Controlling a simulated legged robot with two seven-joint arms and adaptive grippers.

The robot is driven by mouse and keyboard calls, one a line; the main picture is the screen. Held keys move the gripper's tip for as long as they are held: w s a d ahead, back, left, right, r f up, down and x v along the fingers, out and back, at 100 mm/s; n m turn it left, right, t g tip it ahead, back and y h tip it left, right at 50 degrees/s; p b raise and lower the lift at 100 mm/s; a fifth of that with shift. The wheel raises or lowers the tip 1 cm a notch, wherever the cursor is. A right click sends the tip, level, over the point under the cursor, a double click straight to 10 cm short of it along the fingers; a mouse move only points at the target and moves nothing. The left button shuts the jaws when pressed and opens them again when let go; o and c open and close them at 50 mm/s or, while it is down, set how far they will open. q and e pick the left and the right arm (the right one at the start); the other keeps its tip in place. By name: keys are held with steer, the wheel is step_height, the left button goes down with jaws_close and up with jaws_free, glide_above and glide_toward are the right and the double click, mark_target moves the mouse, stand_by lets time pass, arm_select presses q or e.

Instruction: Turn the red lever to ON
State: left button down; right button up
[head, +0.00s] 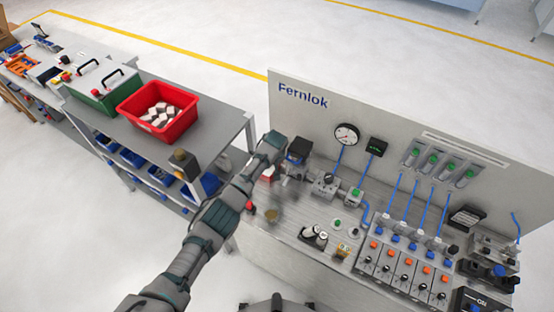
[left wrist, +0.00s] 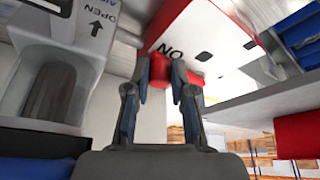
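In the left wrist view a short red lever (left wrist: 161,74) stands between the two fingertips of my left gripper (left wrist: 160,82). The fingers are drawn in and appear to press on it from both sides. The fingers are not clear in that view. My right gripper is not in view.
A grey unit (left wrist: 60,85) marked "OPEN" with an arrow is close left of the fingers. The bench (head: 285,215) carries valves, a gauge (head: 346,135) and hoses against an upright "Fernlok" board (head: 305,115). A red bin (head: 160,112) stands on the shelf unit at left.

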arm_select(q)
steer(key=c, duration=1.1)
jaws_free()
steer(key=shift+w+a+r, duration=0.1)
steer(key=shift+w, duration=0.1)
steer(key=shift+o, duration=0.5)
steer(key=shift+a, duration=0.3)
steer(key=shift+s+r, duration=0.1)
steer(key=v, duration=1.1)
steer(key=shift+r, duration=0.15)
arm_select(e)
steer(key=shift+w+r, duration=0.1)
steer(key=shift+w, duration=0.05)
